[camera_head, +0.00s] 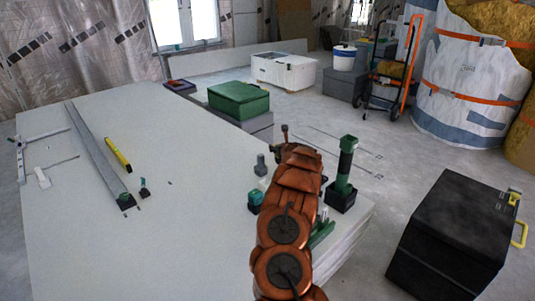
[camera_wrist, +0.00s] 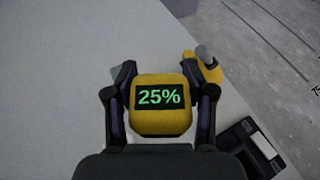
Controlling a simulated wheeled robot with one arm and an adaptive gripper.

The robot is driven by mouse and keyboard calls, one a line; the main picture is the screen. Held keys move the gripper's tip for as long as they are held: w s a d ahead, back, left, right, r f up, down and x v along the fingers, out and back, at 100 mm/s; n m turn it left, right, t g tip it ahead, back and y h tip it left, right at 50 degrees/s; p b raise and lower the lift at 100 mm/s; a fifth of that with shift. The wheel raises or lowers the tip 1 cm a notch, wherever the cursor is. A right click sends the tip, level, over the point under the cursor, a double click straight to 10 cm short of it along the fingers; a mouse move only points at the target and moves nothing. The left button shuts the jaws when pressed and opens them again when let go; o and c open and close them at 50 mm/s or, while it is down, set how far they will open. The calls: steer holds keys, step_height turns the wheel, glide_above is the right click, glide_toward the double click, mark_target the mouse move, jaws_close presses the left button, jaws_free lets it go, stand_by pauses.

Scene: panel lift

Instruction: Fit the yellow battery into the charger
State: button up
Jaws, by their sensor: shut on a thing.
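The yellow battery (camera_wrist: 160,121) sits between the fingers of my gripper (camera_wrist: 159,82) in the wrist view, its dark display reading 25% in green. My gripper is shut on it, with a finger on each side. A black block with pale slots (camera_wrist: 258,150) shows in part at the lower right of the wrist view; it may be the charger, but I cannot tell for sure. The battery is apart from it, to its left. In the head view my arm hides the battery and much of that part of the panel stack.
A yellow piece with a grey knob (camera_wrist: 205,65) lies just right of the battery. On the panel stack (camera_head: 185,220) are a green-topped dark post (camera_head: 346,165), a yellow level (camera_head: 118,154) and a long metal rail (camera_head: 96,150). A black case (camera_head: 450,235) stands at right.

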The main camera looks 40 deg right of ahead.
steer(key=s+d+r+m+g+h, duration=0.1)
steer(key=s+d+m+g+h, duration=0.2)
steer(key=s+m+g, duration=0.3)
steer(key=s+d+r+m+g+h+b, duration=0.1)
steer(key=s+d+r+m+g+h, duration=0.1)
steer(key=s+d+m+g+h, duration=0.2)
steer(key=s+d+m+g, duration=0.1)
steer(key=s+m+g, duration=0.1)
steer(key=s, duration=0.1)
steer(key=shift+s+d+r+m, duration=0.15)
steer(key=shift+d+m, duration=0.05)
steer(key=shift+m, duration=0.2)
steer(key=shift+f+b, duration=1.75)
steer(key=shift+f, duration=1.25)
steer(key=shift+a+f+b, duration=0.15)
steer(key=shift+f+b, duration=0.4)
steer(key=shift+b, duration=0.2)
steer(key=shift+f+b, duration=1.25)
steer(key=shift+f, duration=0.55)
stand_by(0.7)
